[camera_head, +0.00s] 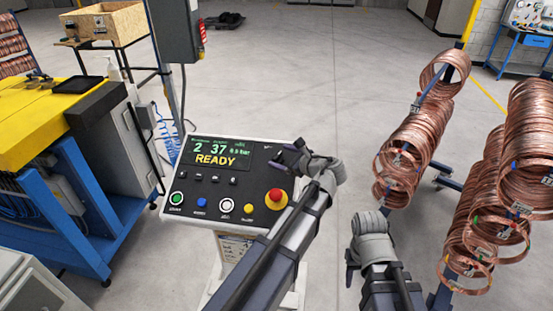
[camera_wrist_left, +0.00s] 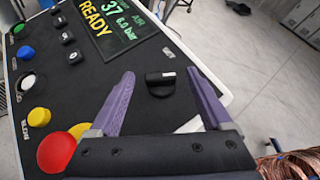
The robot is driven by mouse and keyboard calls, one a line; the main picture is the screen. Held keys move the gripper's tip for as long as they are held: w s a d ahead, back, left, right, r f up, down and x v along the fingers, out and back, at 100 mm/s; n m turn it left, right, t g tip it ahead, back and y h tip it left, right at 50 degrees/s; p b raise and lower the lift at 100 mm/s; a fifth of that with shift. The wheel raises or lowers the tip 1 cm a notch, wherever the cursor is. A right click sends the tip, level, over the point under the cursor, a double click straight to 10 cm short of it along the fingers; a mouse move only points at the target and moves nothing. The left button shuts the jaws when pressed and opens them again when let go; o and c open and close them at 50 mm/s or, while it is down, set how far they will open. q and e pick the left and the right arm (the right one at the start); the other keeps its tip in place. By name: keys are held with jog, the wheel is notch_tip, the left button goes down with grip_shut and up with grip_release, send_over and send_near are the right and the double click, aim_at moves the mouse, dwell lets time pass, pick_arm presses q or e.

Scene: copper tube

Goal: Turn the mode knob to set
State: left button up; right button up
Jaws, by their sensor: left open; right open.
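The black mode knob (camera_wrist_left: 160,84) shows on the control panel in the left wrist view, with its bar lying sideways and a white mark near its right end. A small white label, too small to read surely, sits above it. My left gripper (camera_wrist_left: 160,76) is open, a finger on either side of the knob with clear gaps. In the head view my left gripper (camera_head: 288,154) is over the upper right of the panel (camera_head: 215,215) and hides the knob. My right gripper (camera_head: 351,262) is open and empty, in front of the copper coils.
The panel display (camera_head: 210,152) reads READY. A red emergency button (camera_head: 276,196) on yellow and several coloured buttons lie below it. Racks of copper coils (camera_head: 420,140) stand at right. A blue-framed workbench (camera_head: 60,190) stands at left.

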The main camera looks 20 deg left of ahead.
pick_arm(q)
jog(key=shift+b+x, duration=0.3)
jog(key=shift+x, duration=1.2)
grip_shut()
